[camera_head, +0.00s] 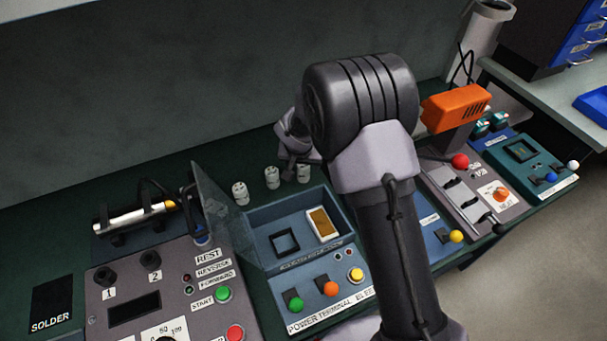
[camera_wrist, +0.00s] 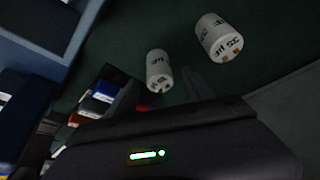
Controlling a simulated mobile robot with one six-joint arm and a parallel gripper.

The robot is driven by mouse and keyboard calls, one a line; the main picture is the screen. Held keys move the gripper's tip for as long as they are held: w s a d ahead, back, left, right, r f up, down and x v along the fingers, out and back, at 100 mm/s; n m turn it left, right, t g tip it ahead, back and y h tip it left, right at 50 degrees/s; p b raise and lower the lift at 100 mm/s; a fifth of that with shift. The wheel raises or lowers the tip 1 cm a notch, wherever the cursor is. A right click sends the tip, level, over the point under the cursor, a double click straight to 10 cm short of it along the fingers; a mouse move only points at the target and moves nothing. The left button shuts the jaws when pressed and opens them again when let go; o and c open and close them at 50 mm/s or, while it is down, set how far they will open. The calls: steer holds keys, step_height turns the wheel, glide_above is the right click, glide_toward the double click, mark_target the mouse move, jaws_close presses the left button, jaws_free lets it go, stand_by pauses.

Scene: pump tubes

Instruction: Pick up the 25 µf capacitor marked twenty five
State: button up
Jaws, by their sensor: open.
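Three small white cylindrical capacitors stand in a row on the dark green bench top in the head view: a left one (camera_head: 240,193), a middle one (camera_head: 272,177) and a right one (camera_head: 303,173). Their markings are too small to read there. My gripper (camera_head: 290,168) is open and hangs by the middle and right ones, partly hidden by my arm. I see no capacitor held.
A blue power terminal box (camera_head: 290,232) with a raised clear lid (camera_head: 218,215) stands in front of the capacitors. A grey control panel (camera_head: 165,275) is at left. An orange device (camera_head: 455,103) is at right. The grey wall is behind; bench around the capacitors is clear.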

steer(key=x, duration=0.2)
steer(key=shift+w+f, duration=0.1)
steer(key=shift+f, duration=0.2)
steer(key=shift+r, duration=0.15)
steer(key=shift+c, duration=0.9)
jaws_close()
